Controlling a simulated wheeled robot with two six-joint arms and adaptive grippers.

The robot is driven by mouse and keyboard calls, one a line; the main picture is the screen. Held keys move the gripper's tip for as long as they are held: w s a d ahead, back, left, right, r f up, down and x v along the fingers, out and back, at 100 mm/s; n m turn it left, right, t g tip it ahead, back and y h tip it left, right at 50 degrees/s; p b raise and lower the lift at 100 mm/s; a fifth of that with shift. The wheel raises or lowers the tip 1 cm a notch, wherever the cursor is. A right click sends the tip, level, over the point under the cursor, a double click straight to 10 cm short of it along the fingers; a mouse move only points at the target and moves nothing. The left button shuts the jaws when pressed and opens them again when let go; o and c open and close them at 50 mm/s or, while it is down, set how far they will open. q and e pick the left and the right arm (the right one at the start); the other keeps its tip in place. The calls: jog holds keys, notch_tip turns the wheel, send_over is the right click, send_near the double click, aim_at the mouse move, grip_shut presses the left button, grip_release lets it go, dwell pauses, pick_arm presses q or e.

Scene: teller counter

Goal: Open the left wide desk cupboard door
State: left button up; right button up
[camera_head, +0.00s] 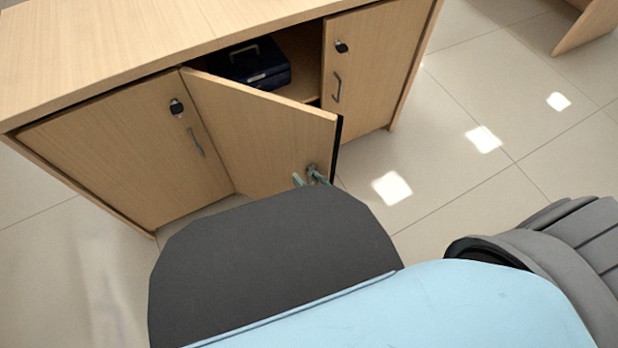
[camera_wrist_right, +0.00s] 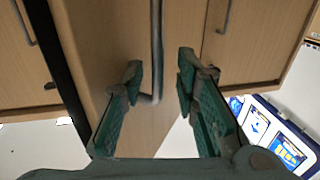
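The wooden cupboard door (camera_head: 255,130) in the middle of the desk front stands swung outward, with its left edge at the desk and its free edge toward me. My right gripper (camera_head: 308,179) is low by this door's free edge, partly hidden by my arm. In the right wrist view, my right gripper's fingers (camera_wrist_right: 159,80) are spread on either side of a bar handle (camera_wrist_right: 156,45) on a door. I see a gap between handle and fingers; contact cannot be told. My left gripper is not in view.
A closed door (camera_head: 130,150) with handle and lock is left of the open one, another (camera_head: 368,70) to the right. A dark blue box (camera_head: 250,66) sits inside the opening. The tiled floor (camera_head: 440,150) at right is clear. A grey ridged object (camera_head: 575,240) shows at lower right.

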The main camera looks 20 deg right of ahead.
jog(key=v, duration=1.2)
